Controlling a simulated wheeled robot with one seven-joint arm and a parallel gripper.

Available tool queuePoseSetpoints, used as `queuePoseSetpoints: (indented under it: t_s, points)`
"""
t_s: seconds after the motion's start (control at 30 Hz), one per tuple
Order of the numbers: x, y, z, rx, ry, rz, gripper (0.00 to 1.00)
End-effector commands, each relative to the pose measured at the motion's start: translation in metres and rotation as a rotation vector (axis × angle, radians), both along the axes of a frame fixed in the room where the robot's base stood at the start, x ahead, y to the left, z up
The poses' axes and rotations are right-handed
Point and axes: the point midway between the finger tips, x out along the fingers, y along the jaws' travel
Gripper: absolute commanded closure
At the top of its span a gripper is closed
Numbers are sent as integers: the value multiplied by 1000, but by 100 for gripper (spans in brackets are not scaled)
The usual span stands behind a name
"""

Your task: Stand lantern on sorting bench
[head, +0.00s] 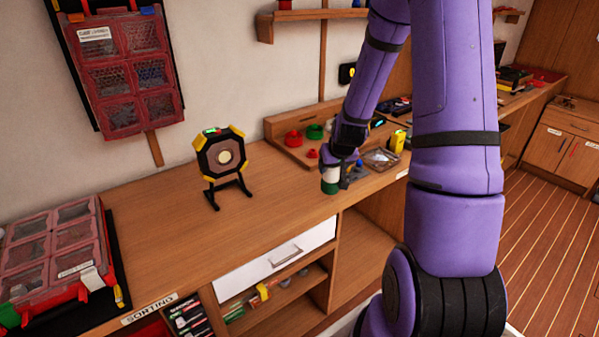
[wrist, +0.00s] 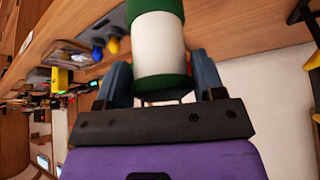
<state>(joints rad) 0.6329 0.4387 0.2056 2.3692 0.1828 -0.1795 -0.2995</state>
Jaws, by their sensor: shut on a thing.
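A small cylinder, white in the middle with green ends, which I take for the lantern (head: 331,183), is in my gripper (head: 346,166). In the wrist view the lantern (wrist: 159,45) sits between the two blue-grey fingers of my gripper (wrist: 161,82), which is shut on it. In the head view it looks upright, near the front edge of the wooden sorting bench (head: 270,218). I cannot tell whether its base touches the bench top. The bench carries a "SORTING" label at its front left.
A black and yellow work light (head: 222,157) stands on the bench, left of the lantern. A red compartment case (head: 60,245) lies at the left end. A wooden tray with red and green pieces (head: 292,139) is behind the lantern. The bench top between light and lantern is clear.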

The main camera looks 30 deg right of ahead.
Motion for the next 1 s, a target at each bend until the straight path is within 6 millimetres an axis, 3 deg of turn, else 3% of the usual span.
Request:
queuePoseSetpoints:
  t_s: [0.6,1.0]
  points:
    - [71,53,-8,-1,-1,4,68]
    - [85,62,-19,0,2,-1,68]
